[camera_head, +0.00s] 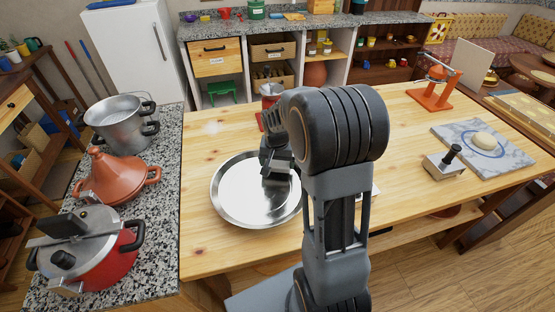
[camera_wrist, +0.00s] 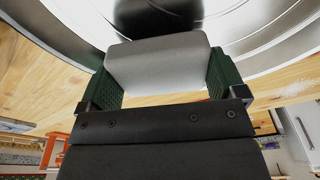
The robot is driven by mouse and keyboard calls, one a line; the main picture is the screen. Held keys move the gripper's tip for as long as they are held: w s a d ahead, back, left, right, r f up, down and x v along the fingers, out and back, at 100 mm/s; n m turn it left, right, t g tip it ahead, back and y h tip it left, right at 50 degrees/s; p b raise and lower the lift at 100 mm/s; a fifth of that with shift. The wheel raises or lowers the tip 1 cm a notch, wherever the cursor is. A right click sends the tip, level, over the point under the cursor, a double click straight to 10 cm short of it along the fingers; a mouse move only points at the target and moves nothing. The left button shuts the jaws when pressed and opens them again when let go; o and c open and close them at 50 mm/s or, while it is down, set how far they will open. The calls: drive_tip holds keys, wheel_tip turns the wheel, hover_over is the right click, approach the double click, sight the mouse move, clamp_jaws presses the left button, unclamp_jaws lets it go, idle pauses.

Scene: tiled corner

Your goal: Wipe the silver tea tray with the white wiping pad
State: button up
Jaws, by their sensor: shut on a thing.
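The round silver tea tray (camera_head: 238,196) lies flat on the wooden table, left of my arm. My gripper (camera_head: 277,172) is over the right half of the tray and points down. In the wrist view, my gripper (camera_wrist: 162,75) is shut on the white wiping pad (camera_wrist: 158,62), with one green-padded finger on each side of it. The tray's shiny surface and rim (camera_wrist: 262,50) show close beyond the pad. I cannot tell whether the pad touches the tray. In the head view the pad is hidden by my gripper and arm.
The wooden table (camera_head: 215,262) is clear around the tray's front. A red object (camera_head: 270,92) stands behind my gripper. A granite counter (camera_head: 160,215) with a pot (camera_head: 120,120), a tagine (camera_head: 115,178) and a red cooker (camera_head: 90,255) is at left. A marble board (camera_head: 500,155) lies right.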

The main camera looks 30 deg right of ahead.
drive_tip(key=shift+f, duration=0.35)
idle(0.7)
drive_tip(key=shift+w+d, duration=0.2)
drive_tip(key=shift+w, duration=0.7)
drive_tip(key=shift+w+d, duration=0.15)
drive_tip(key=shift+w, duration=0.7)
drive_tip(key=shift+s+a+b, duration=0.2)
drive_tip(key=shift+s+b, duration=0.05)
drive_tip(key=shift+s, duration=0.65)
drive_tip(key=shift+s+a+b, duration=0.15)
drive_tip(key=shift+s+b, duration=0.05)
drive_tip(key=shift+s, duration=0.7)
drive_tip(key=shift+r, duration=0.15)
drive_tip(key=shift+r+p, duration=2.2)
drive_tip(key=shift+r, duration=0.7)
drive_tip(key=shift+r+p, duration=1.15)
drive_tip(key=shift+r, duration=0.4)
